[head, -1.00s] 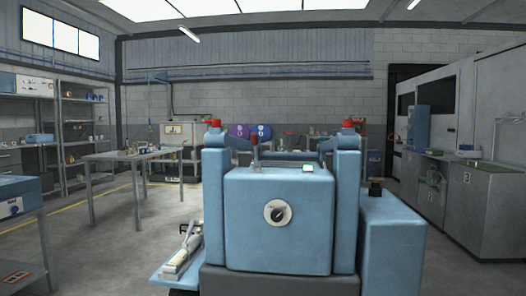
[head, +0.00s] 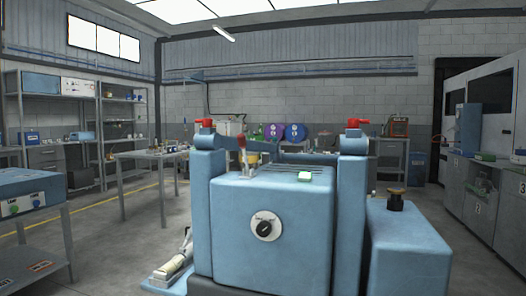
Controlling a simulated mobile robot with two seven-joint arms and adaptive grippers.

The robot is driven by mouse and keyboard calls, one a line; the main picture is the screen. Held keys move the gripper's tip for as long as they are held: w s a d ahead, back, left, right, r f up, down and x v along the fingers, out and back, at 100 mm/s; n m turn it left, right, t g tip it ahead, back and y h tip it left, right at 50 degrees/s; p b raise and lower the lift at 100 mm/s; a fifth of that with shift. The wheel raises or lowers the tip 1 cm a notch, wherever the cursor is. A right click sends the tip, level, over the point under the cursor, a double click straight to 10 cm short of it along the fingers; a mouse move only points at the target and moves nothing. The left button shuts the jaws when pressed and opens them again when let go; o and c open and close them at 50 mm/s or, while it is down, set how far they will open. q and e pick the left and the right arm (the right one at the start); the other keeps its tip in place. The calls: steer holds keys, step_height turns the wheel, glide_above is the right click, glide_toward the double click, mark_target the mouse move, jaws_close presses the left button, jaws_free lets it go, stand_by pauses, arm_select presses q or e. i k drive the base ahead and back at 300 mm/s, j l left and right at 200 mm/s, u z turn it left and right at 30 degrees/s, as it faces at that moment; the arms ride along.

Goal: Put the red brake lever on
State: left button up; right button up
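A blue machine (head: 225,235) stands close in the middle of the head view. A short lever with a red grip (head: 242,141) rises from its top, near the left post, leaning slightly left. Red handles sit on top of the left post (head: 207,123) and the right post (head: 355,122). I cannot tell which red part is the brake lever. The front has a round dial with a black knob (head: 264,227), and a pale green button (head: 305,176) is on top. Neither of my grippers is in view.
A blue box with a black knob (head: 395,198) adjoins the machine on the right. A low tray with a pale tool (head: 175,264) juts out at lower left. A blue cabinet (head: 30,200) stands at left. Open floor lies between it and the machine.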

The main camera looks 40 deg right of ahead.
mark_target(241, 139)
steer(key=k+l, duration=0.1)
steer(key=l, duration=0.4)
steer(key=k+l, duration=0.1)
steer(key=l, duration=0.4)
steer(key=k+l, duration=0.1)
steer(key=l, duration=0.45)
steer(key=k+l, duration=0.1)
steer(key=l, duration=0.4)
steer(key=k+l, duration=0.1)
steer(key=l, duration=0.4)
steer(key=k+l, duration=0.1)
steer(key=l, duration=0.4)
